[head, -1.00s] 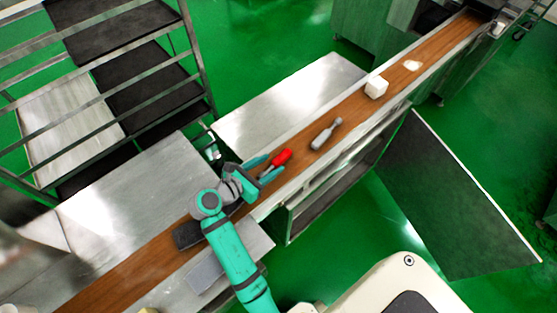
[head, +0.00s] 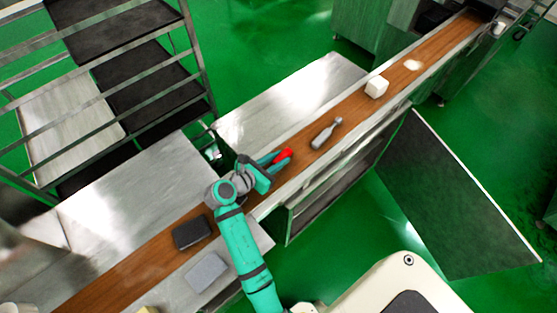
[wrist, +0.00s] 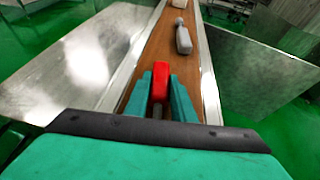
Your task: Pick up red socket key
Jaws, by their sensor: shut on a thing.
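The red socket key (head: 285,154) is over the brown conveyor belt, and its red handle also shows in the wrist view (wrist: 160,80). My gripper (head: 277,160) has its teal fingers on both sides of the key; in the wrist view (wrist: 160,95) they are shut on it. The key's dark shaft runs back between the fingers and is partly hidden by them. I cannot tell whether the key is touching the belt or lifted.
A grey bottle-shaped tool (head: 325,133) lies farther along the belt (head: 350,110), with a white block (head: 376,87) beyond it. A dark block (head: 192,232) lies behind my gripper. Metal tables (head: 290,100) flank the belt, and a tray rack (head: 110,80) stands at left.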

